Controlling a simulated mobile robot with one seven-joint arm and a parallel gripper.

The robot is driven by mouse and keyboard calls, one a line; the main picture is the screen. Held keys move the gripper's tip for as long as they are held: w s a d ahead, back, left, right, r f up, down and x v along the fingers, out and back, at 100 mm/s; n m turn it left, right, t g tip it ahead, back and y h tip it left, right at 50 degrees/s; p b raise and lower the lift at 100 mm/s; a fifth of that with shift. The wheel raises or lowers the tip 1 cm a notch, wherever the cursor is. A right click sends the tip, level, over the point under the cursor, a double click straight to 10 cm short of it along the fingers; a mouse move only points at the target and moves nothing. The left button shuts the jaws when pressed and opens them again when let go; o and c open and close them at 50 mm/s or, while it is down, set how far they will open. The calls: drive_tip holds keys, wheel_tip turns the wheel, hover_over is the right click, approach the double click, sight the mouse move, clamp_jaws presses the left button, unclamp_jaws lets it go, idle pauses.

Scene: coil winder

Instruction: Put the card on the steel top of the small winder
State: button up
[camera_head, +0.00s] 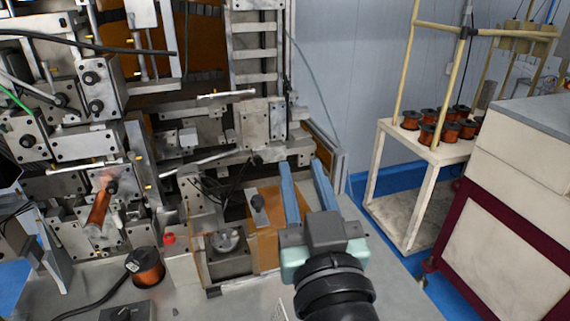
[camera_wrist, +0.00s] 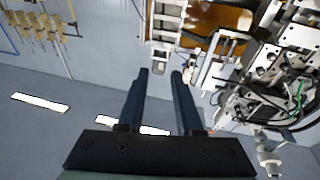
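My gripper (camera_head: 303,165) is held over the front right of the machine bench, its two blue fingers apart with nothing between them. In the wrist view my gripper (camera_wrist: 160,74) is also open and empty, facing the wall and machinery. I cannot clearly make out the card; a small pale edge (camera_head: 283,310) shows on the bench top beside my wrist, mostly hidden, and may be part of it. A small steel unit with a round part on top (camera_head: 228,242) stands left of my gripper; I cannot tell for sure whether it is the small winder.
Large steel machinery (camera_head: 90,90) fills the left and back. A copper spool (camera_head: 148,268), a red button (camera_head: 169,239) and a black cable are on the bench. At right stand a white table (camera_head: 405,145) with several spools and a cream and maroon cabinet (camera_head: 510,215).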

drive_tip(key=s+a+r+m+t+h, duration=0.1)
drive_tip(key=s+r+t, duration=0.3)
drive_tip(key=r, duration=0.8)
drive_tip(key=s+a+r+t+h, duration=0.1)
drive_tip(key=s+r+t, duration=0.2)
drive_tip(key=r, duration=0.9)
drive_tip(key=s, duration=0.3)
drive_tip(key=shift+a+r+m+t+h, duration=0.15)
drive_tip(key=shift+r+m+t+h, duration=0.15)
drive_tip(key=shift+m+t+h, duration=0.1)
